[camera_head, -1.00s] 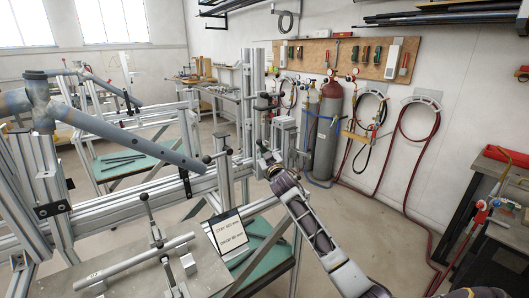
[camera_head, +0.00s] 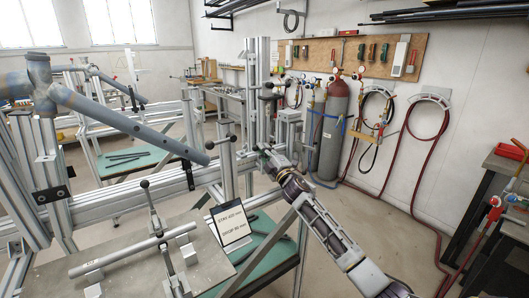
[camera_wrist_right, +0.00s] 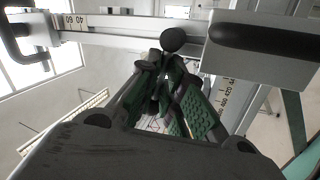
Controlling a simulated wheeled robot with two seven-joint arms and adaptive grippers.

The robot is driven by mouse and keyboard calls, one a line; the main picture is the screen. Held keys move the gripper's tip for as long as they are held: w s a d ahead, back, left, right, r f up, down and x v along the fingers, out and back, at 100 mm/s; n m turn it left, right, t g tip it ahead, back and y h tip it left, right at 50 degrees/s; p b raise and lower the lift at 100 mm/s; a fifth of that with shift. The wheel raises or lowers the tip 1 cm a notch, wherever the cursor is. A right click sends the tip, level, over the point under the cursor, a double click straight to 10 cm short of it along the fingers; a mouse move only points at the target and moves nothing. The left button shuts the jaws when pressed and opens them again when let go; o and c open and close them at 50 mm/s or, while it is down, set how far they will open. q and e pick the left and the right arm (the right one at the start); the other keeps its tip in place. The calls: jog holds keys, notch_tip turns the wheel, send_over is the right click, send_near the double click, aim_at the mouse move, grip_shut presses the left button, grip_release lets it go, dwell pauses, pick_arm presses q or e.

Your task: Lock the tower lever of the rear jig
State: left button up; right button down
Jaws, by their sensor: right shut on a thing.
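The rear jig's tower (camera_head: 250,85) is an upright aluminium profile in the middle of the head view. My right gripper (camera_head: 266,153) is at the tower's near side, low on it. In the wrist view its green-padded fingers (camera_wrist_right: 165,88) are closed around the tower lever, whose dark round knob (camera_wrist_right: 173,40) shows beyond the fingertips. Most of the lever is hidden between the fingers, so its exact angle cannot be told. My left gripper is not in view.
A blue-grey tube frame (camera_head: 125,122) lies across the jig at left. A plate with a clamped tube (camera_head: 120,250) and a printed card (camera_head: 231,226) are in front. Gas cylinders (camera_head: 331,130) and hoses stand by the wall.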

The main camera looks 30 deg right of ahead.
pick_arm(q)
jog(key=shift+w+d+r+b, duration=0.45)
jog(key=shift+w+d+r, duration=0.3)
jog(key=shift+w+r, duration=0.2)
pick_arm(e)
jog(key=shift+a+f+n+y, duration=0.2)
jog(key=shift+n+y, duration=0.15)
jog(key=shift+n, duration=0.5)
jog(key=shift+a+f+n+y, duration=0.1)
jog(key=shift+f+n+y, duration=0.2)
jog(key=shift+n, duration=0.55)
jog(key=c, duration=1.6)
grip_release()
jog(key=shift+o, duration=0.3)
jog(key=shift+a+r, duration=0.1)
jog(key=shift+v, duration=6)
